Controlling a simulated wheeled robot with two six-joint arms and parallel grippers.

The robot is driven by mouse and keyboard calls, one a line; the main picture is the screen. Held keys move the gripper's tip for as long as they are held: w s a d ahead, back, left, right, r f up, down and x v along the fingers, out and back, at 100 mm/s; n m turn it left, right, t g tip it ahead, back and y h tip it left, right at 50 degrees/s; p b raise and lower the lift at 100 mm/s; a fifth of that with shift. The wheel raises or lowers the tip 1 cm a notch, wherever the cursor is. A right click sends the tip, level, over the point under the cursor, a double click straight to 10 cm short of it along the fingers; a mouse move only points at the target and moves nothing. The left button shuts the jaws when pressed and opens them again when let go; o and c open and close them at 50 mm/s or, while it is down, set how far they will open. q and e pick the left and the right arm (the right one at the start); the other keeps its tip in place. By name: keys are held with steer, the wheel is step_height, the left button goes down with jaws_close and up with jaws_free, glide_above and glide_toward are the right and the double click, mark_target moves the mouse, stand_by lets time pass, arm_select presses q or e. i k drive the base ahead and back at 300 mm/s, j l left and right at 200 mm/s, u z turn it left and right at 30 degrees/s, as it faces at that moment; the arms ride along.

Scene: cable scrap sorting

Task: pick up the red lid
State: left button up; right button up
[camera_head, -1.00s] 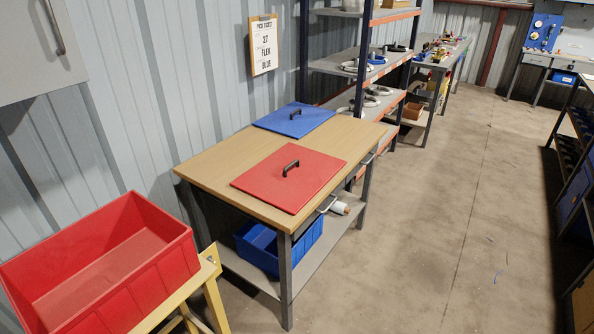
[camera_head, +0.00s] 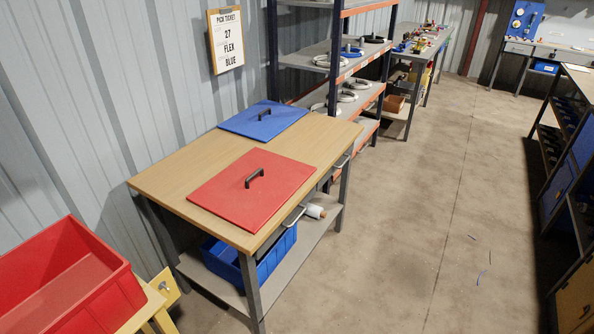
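The red lid (camera_head: 236,204) is a flat square panel with a black bar handle (camera_head: 255,177) standing up at its middle. It lies flat on the wooden tabletop (camera_head: 165,182), near the table's front right edge. Neither of my grippers shows in the head view.
A blue lid (camera_head: 263,119) with a black handle lies further back on the same table. An open red bin (camera_head: 62,283) stands on a yellow stand at the lower left. A blue bin (camera_head: 270,262) sits on the table's lower shelf. The concrete floor (camera_head: 400,230) to the right is largely clear.

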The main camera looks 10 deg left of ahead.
mark_target(249, 192)
steer(key=i+l+z, duration=0.4)
steer(key=i, duration=0.4)
steer(key=i+z, duration=0.4)
steer(key=i, duration=0.45)
steer(key=i+u, duration=0.4)
steer(key=i+l+u, duration=0.2)
steer(key=i+u, duration=0.25)
steer(key=i+l+u, duration=0.4)
steer(key=k+j, duration=0.05)
steer(key=j, duration=0.05)
